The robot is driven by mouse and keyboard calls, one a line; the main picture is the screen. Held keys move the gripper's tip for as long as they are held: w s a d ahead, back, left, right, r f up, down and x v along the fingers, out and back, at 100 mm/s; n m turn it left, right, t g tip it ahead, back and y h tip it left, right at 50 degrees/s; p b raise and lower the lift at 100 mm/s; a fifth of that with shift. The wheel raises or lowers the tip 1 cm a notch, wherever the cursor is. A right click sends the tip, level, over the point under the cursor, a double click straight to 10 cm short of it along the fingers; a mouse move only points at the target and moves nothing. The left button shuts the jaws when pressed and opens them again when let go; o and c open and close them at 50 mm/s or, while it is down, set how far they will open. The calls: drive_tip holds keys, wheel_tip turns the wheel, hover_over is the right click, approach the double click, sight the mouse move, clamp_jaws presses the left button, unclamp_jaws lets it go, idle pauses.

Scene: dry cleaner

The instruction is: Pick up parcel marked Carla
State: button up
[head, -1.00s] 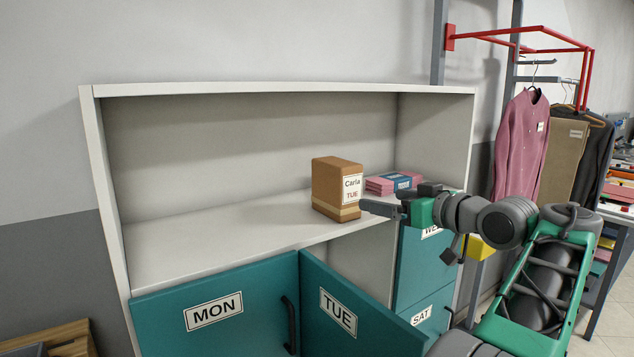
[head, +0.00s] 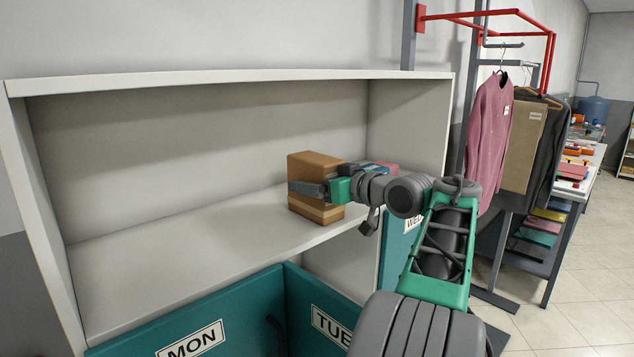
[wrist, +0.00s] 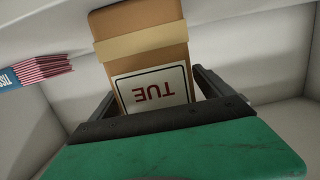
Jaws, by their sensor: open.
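The brown parcel (head: 314,165) stands upright on the shelf top (head: 200,235) of the white cabinet. Its label is hidden behind my gripper in the head view. My gripper (wrist: 152,95) is open, with one finger on each side of the parcel's labelled end. I cannot tell whether either finger touches it. In the head view one finger lies across the parcel's near side.
A pink folded stack (head: 380,167) lies just right of the parcel, partly behind my gripper. Teal doors marked MON (head: 190,345) and TUE (head: 330,325) are below; the TUE door stands ajar. A garment rack (head: 490,15) is on the right. The shelf's left half is clear.

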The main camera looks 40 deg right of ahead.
drive_tip(key=shift+w, duration=0.35)
drive_tip(key=shift+c, duration=0.5)
drive_tip(key=c, duration=1.8)
